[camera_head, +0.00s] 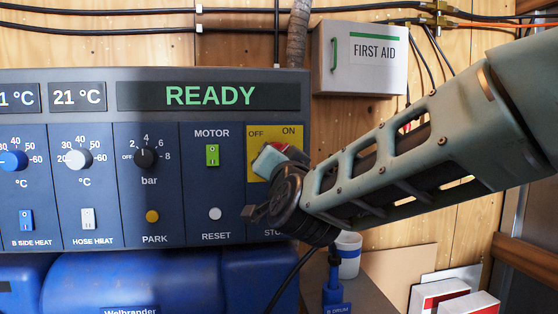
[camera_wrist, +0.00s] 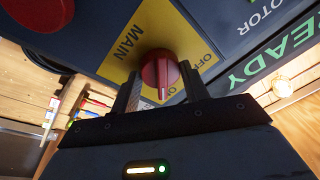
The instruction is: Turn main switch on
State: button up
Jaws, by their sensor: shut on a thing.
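The main switch is a red rotary knob (camera_wrist: 160,72) on a yellow plate (camera_wrist: 140,40) marked MAIN. In the wrist view my gripper (camera_wrist: 161,88) has one dark finger on each side of the knob and is shut on it. The knob's white line points down in that view, away from the OFF lettering. In the head view the yellow plate (camera_head: 257,172) shows OFF at left and ON at right. My gripper (camera_head: 270,158) covers most of the knob there. The display (camera_head: 210,96) reads READY in green.
A large red button (camera_wrist: 38,10) is close to the switch. The panel also carries a green motor switch (camera_head: 212,155) and a reset button (camera_head: 215,213). A first aid box (camera_head: 360,58) hangs on the wall above my arm. A blue tank (camera_head: 150,280) is below.

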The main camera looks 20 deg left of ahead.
jog(key=o, duration=1)
jog(key=b+v, duration=0.2)
jog(key=v, duration=1.5)
jog(key=shift+s+b, duration=0.2)
jog(key=shift+b, duration=0.1)
jog(key=shift+d, duration=0.15)
